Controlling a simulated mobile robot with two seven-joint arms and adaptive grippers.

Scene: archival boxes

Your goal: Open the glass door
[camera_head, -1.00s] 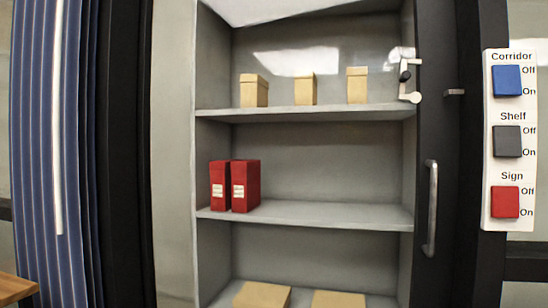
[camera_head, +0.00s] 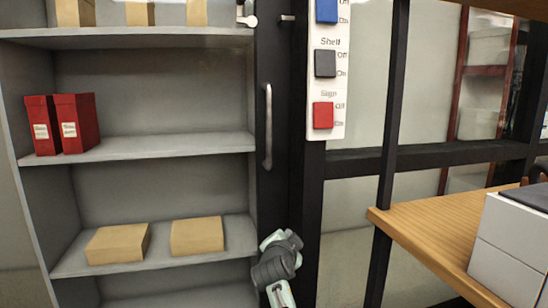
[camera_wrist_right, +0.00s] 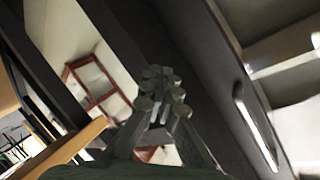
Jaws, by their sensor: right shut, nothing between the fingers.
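The glass door in front of the shelves has a black frame (camera_head: 271,200) and looks shut. Its upright metal handle (camera_head: 267,127) is on that frame, right of the shelves. A small white latch (camera_head: 247,18) shows at the top. My right gripper (camera_head: 279,250) is low at the frame, below the handle and apart from it. In the right wrist view, my right gripper's fingers (camera_wrist_right: 160,92) are together with nothing between them. The handle (camera_wrist_right: 255,122) shows to the right of them there, clear of the fingers. My left gripper is not in view.
A switch panel (camera_head: 329,75) with blue, grey and red switches is right of the door. Red binders (camera_head: 75,123) and tan boxes (camera_head: 196,237) stand on the shelves. A wooden table (camera_head: 420,225) with a white box (camera_head: 515,250) juts in at the right.

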